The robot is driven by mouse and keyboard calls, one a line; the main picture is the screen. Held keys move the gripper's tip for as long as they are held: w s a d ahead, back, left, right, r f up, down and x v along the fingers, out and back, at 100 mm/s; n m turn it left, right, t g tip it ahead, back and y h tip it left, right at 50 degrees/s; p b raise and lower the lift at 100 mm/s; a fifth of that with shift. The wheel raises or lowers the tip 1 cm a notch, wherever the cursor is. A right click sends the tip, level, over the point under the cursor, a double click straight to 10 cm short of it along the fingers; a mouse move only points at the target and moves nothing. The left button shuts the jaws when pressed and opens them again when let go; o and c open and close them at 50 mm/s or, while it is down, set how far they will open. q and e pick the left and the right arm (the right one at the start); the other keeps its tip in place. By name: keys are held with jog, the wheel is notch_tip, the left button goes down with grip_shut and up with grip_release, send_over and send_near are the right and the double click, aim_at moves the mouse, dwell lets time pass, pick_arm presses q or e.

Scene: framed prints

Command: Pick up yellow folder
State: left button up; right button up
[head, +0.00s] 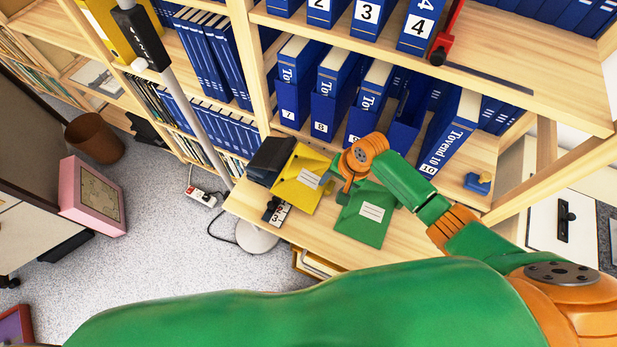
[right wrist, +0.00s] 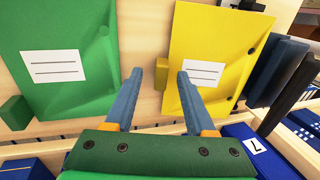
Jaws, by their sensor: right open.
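The yellow folder (head: 299,180) with a white label lies on the wooden shelf top, left of the green folder (head: 364,212). In the right wrist view the yellow folder (right wrist: 213,48) is right of centre and the green folder (right wrist: 57,70) is at left. My left gripper is not in view.
Blue numbered binders (head: 323,105) stand behind the folders. A dark box (head: 271,160) sits close to the yellow folder's left side. A small black block with digits (head: 276,211) is at the front edge, near a lamp pole (head: 187,90). Bare wood (head: 420,235) shows at right.

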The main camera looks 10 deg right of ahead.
jog(key=shift+w+f, duration=0.15)
jog(key=shift+w, duration=0.15)
jog(key=shift+c, duration=0.2)
jog(key=shift+s+r, duration=0.2)
jog(key=shift+s, duration=0.05)
grip_shut()
jog(key=shift+w, duration=0.1)
